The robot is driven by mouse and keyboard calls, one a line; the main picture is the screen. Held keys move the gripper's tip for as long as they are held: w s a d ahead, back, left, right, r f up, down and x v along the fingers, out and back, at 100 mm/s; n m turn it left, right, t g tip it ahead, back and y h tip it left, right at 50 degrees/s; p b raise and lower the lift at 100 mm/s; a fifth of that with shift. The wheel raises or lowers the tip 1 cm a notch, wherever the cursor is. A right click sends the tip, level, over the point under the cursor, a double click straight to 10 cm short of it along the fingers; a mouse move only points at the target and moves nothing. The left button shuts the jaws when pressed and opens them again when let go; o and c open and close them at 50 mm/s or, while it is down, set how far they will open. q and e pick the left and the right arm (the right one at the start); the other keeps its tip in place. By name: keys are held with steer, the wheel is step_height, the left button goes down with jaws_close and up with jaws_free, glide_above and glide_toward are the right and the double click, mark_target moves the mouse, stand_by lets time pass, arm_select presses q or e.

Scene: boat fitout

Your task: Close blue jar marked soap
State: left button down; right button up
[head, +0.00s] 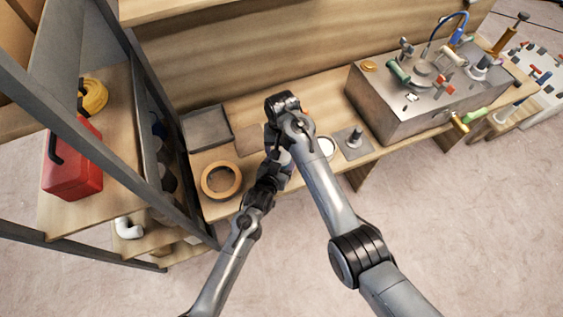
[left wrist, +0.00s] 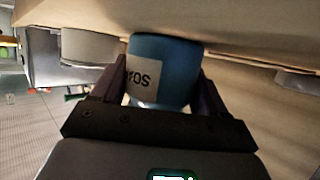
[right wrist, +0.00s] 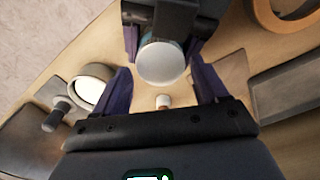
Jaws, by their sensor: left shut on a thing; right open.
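A blue jar (left wrist: 172,68) with a white label, partly readable and upside down in the left wrist view, stands between the fingers of my left gripper (left wrist: 155,82). The left gripper is shut on its sides. A pale band shows at the jar's end away from the bench. In the right wrist view a round white top (right wrist: 162,62) faces me; I cannot tell how firmly it sits on the jar.
The bench holds a wooden ring (head: 207,190), a dark tray (head: 207,128), a white-topped round container (right wrist: 90,84), and a plate with a post (head: 354,140). A small brown-and-white piece (right wrist: 162,102) lies near the jar. A metal box unit (head: 390,112) stands to the right, shelves to the left.

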steer(key=shift+f, duration=1.15)
steer(key=c, duration=0.9)
steer(key=o, duration=1.2)
steer(key=shift+o, duration=0.2)
step_height(320, 180, up, 12)
arm_select(q)
jaws_free()
